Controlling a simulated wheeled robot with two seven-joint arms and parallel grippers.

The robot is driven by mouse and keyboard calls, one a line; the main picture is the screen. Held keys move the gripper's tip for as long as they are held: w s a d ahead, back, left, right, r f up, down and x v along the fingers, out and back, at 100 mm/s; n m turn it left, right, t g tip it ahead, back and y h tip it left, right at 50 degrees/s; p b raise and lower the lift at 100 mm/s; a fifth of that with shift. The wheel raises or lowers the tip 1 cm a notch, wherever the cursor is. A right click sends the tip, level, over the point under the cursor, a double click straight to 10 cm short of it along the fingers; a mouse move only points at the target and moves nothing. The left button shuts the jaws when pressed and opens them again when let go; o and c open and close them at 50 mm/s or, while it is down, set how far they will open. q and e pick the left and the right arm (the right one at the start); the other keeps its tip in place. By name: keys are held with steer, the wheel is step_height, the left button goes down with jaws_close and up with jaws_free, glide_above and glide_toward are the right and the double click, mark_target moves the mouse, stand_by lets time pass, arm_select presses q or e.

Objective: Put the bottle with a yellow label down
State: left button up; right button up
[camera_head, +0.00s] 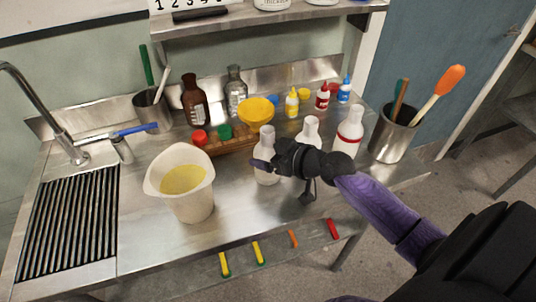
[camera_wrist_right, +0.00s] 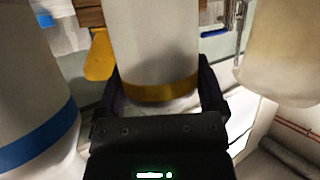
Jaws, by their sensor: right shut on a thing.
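The bottle with a yellow label (camera_wrist_right: 158,90) is white, with a yellow band near its lower end, and sits between the fingers of my right gripper in the right wrist view. In the head view this white bottle (camera_head: 266,144) looks upright at the middle of the steel counter, its band hidden by the fingers. My right gripper (camera_head: 268,164) comes in from the right and is shut on it. I cannot tell whether its base touches the counter (camera_head: 250,225). My left gripper is not in view.
A bottle with a blue band (camera_wrist_right: 38,145) and a red-banded bottle (camera_head: 350,132) stand right of the held bottle. A pitcher (camera_head: 195,205) with yellow liquid stands left. A wooden rack (camera_head: 232,147) lies behind. The front counter is clear.

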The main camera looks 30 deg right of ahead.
steer(key=shift+f, duration=0.1)
steer(key=o, duration=1.2)
steer(key=shift+s+d+r, duration=0.1)
steer(key=shift+s+r, duration=0.1)
steer(key=shift+r, duration=0.1)
steer(key=v, duration=1.1)
steer(key=shift+s+p, duration=0.25)
steer(key=shift+p, duration=0.15)
